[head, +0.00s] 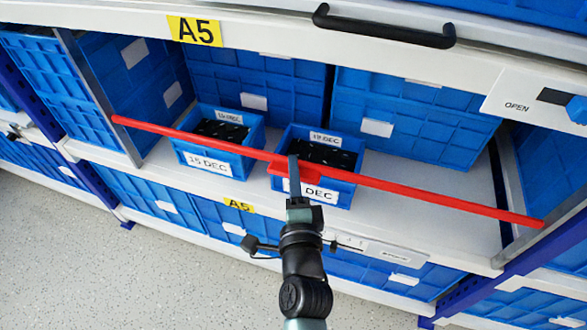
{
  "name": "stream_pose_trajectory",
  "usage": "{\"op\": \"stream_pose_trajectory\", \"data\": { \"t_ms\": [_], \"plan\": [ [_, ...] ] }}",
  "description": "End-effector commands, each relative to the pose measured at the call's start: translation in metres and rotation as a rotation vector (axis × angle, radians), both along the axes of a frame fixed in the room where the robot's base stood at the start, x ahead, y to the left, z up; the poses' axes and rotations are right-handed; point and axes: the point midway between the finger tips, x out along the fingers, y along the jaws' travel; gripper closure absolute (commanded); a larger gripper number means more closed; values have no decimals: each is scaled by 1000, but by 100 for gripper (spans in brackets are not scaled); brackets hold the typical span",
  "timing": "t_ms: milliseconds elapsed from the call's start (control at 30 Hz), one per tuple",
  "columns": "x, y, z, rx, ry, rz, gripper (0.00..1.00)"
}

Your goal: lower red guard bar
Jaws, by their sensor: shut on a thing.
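The red guard bar (420,188) runs across the front of the open shelf bay in the head view, from the left post down to the right post. It stands above the shelf surface, in front of the two small blue bins. My gripper (293,172) is at the middle of the bar and shut on it, at a red block-like part (317,173). My arm reaches up from the bottom of the picture. The fingertips are partly hidden by the arm and the bar.
Two blue bins stand on the white shelf (420,180): one labelled 15 DEC (208,162) and one (345,195) partly hidden. A black handle (384,27) is above. A panel marked OPEN (517,106) with a blue knob (577,110) is at right. Floor lies lower left.

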Motion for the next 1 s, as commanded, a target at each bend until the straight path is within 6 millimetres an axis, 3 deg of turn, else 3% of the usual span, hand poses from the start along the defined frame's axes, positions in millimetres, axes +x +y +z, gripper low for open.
{"op": "stream_pose_trajectory", "data": {
  "t_ms": [33, 100, 400, 1000],
  "plan": [
    [0, -1, -25, 0, 4, -1, 100],
    [0, -1, -38, 1, 3, -1, 100],
    [0, 0, -77, 1, 3, 0, 100],
    [-1, 0, -89, 0, 9, 1, 100]
  ]
}}
